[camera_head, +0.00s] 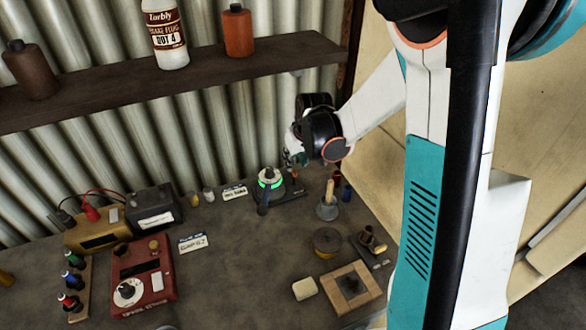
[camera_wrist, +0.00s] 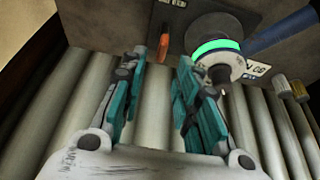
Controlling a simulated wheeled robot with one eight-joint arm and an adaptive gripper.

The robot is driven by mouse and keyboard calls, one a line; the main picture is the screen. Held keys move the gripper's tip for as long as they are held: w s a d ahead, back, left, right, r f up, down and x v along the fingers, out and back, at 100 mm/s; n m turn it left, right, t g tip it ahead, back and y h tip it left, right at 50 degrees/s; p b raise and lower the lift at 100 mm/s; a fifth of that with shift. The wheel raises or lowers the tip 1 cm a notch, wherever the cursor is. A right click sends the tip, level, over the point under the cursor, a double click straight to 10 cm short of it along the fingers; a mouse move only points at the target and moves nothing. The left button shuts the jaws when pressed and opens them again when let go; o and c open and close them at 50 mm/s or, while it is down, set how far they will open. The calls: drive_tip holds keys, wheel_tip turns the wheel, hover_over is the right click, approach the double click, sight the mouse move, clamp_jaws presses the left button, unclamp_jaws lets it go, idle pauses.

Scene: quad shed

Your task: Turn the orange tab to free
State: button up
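The small orange tab (camera_wrist: 163,47) stands on a dark plate (camera_wrist: 190,10) beside a round white knob with a lit green ring (camera_wrist: 217,45). A dark blue handle (camera_wrist: 283,32) reaches right from the knob in the wrist view. The gripper (camera_head: 296,159) is partly hidden in the head view.
A wooden-handled tool in a grey holder (camera_head: 327,208) stands right of the plate. Two small cylinders (camera_wrist: 290,88) stand near the knob. A red box (camera_head: 143,280) and meters are at left. A shelf (camera_head: 180,80) with bottles hangs above. The middle bench front is clear.

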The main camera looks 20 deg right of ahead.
sight(294, 176)
drive_tip(key=b+x, duration=0.1)
drive_tip(key=x, duration=0.4)
drive_tip(key=shift+f, duration=0.1)
clamp_jaws()
